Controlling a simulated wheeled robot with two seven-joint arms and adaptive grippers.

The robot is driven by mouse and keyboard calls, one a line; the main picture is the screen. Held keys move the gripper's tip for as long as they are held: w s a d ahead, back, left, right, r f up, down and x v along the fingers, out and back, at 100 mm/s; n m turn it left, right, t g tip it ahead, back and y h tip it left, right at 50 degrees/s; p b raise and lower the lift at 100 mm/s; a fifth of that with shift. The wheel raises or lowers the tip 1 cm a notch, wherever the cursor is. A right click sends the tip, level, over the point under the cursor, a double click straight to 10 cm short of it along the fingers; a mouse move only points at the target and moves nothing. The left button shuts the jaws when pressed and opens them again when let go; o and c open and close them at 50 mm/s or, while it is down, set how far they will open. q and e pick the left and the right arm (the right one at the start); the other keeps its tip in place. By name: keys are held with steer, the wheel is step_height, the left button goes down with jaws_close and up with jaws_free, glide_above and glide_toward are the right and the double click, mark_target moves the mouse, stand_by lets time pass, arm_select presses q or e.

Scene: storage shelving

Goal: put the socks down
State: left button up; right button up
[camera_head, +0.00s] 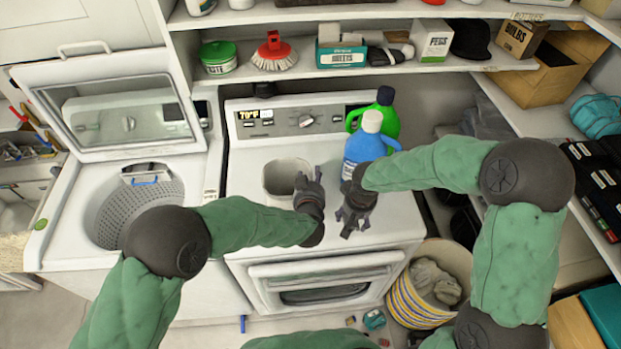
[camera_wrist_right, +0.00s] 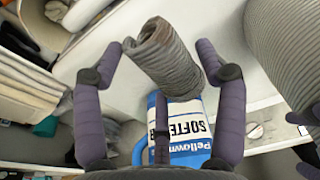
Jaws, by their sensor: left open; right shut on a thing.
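The socks (camera_wrist_right: 165,55) look like a grey ribbed roll between the fingers of my right gripper (camera_wrist_right: 162,85) in the wrist view. My right gripper also shows in the head view (camera_head: 352,220), low over the dryer top, in front of the blue softener bottle; it hides the socks there. It is shut on them. Whether they touch the dryer top (camera_head: 255,215) I cannot tell. My left gripper (camera_head: 307,185) is open over the dryer top, beside a pale open-topped container (camera_head: 284,174).
The blue softener bottle (camera_head: 365,146) and a green bottle (camera_head: 385,112) stand at the dryer's back. The washer (camera_head: 70,205) at left has its lid up. A striped basket (camera_head: 408,303) with grey cloth stands right of the dryer. A stocked shelf (camera_head: 465,63) runs above.

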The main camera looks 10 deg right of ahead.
mark_target(289, 197)
arm_select(q)
jaws_close()
arm_select(e)
steer(key=w+a+r+m, duration=0.2)
steer(key=w+r+m, duration=0.1)
steer(key=w+r, duration=0.75)
steer(key=a+r+m+h, duration=0.1)
steer(key=a+r+m, duration=0.2)
steer(key=a+r, duration=0.4)
steer(key=a+r+m, duration=0.3)
steer(key=a+r, duration=0.1)
steer(key=a, duration=0.5)
step_height(289, 197, down, 11)
steer(key=shift+s+d+g, duration=0.2)
steer(key=shift+d+g, duration=0.05)
steer(key=shift+g, duration=0.05)
